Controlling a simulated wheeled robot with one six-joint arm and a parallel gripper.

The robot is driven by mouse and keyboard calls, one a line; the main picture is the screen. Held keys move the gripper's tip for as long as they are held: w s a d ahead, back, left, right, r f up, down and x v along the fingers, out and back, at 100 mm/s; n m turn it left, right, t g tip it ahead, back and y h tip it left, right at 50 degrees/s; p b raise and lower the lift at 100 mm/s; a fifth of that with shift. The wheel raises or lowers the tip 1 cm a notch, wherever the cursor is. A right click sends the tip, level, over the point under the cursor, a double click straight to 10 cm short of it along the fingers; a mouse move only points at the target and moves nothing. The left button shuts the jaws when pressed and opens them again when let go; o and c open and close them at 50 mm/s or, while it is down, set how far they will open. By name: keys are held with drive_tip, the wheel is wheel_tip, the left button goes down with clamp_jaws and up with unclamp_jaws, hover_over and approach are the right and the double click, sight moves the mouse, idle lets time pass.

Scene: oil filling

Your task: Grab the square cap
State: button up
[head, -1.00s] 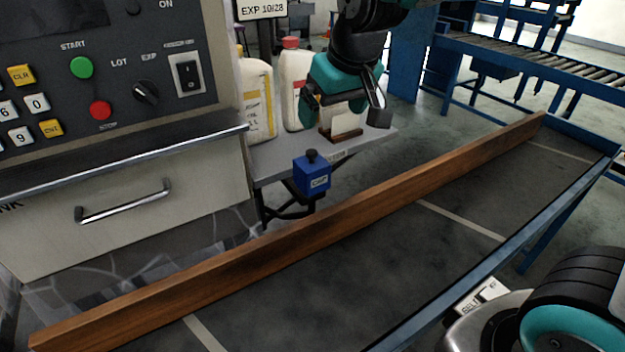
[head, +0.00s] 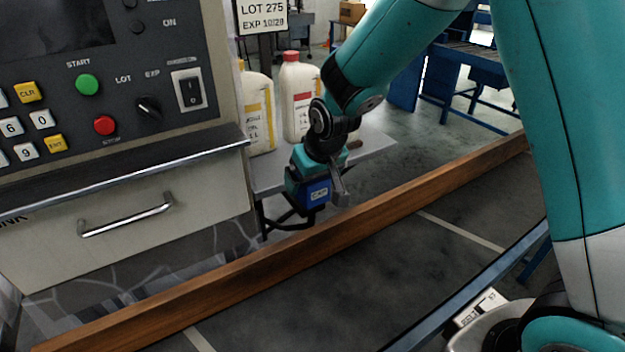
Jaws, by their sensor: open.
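A small blue box (head: 319,192) with a label that seems to read CAP is mounted at the front edge of the grey side table. The dark square piece on top of the box is hidden behind my gripper now, so I cannot make out the cap itself. My gripper (head: 318,184) is open and points down right over the box. One finger shows at its left and a grey finger at its right. I cannot tell whether the fingers touch the box or the cap.
Two white oil jugs stand on the side table (head: 268,180); the right jug (head: 297,100) has a red cap, the left jug (head: 257,112) is partly hidden by the control panel (head: 110,90). A wooden rail (head: 270,265) borders the clear dark conveyor (head: 340,290) in front.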

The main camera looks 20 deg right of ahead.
drive_tip(key=shift+w+f, duration=0.15)
drive_tip(key=shift+f, duration=0.2)
drive_tip(key=c, duration=1)
drive_tip(key=shift+r, duration=0.1)
